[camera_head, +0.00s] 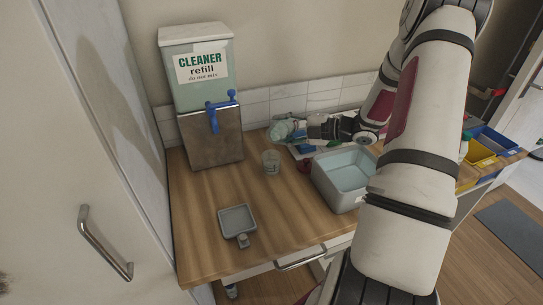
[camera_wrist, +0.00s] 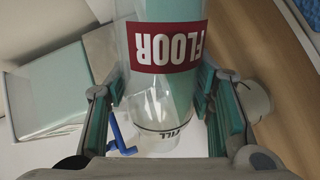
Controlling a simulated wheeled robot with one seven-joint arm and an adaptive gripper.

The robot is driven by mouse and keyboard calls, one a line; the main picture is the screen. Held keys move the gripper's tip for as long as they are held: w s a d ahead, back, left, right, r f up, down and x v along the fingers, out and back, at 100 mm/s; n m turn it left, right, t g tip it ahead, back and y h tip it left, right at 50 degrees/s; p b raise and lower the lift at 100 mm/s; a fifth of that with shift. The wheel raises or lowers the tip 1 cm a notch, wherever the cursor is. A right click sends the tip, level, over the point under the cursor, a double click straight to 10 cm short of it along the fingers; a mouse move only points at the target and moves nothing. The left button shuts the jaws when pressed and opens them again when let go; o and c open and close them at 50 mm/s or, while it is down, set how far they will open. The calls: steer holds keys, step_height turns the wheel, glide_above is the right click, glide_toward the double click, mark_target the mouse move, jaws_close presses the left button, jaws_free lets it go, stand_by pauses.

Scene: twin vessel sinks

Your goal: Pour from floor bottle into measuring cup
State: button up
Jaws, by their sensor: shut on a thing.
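My gripper (camera_head: 312,128) is shut on the floor bottle (camera_head: 284,130), above the back of the wooden counter. The bottle is clear with teal contents and looks tipped over, its narrow end pointing left. In the wrist view its red FLOOR label (camera_wrist: 165,47) reads upside down between the two fingers (camera_wrist: 162,98). The clear measuring cup (camera_head: 271,162) stands on the counter below and left of the bottle, apart from it. A clear cup with a FILL mark (camera_wrist: 172,134) shows beyond the bottle in the wrist view. I cannot tell whether liquid is flowing.
A cleaner refill dispenser (camera_head: 204,95) with a blue tap (camera_head: 213,117) stands at the back left. A grey basin (camera_head: 345,178) with pale liquid sits right of the cup. A small grey tray (camera_head: 237,219) lies in front. Yellow and blue bins (camera_head: 482,153) stand at right.

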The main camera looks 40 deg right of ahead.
steer(key=shift+f+n+h, duration=0.1)
steer(key=shift+n+h, duration=0.2)
steer(key=shift+n, duration=0.2)
stand_by(1.8)
steer(key=shift+r+m+y+p, duration=0.2)
steer(key=shift+m+y+p, duration=0.15)
steer(key=shift+m, duration=0.35)
steer(key=shift+f+m+p, duration=0.1)
steer(key=shift+m+p, duration=0.35)
steer(key=shift+m, duration=0.05)
steer(key=shift+y, duration=0.25)
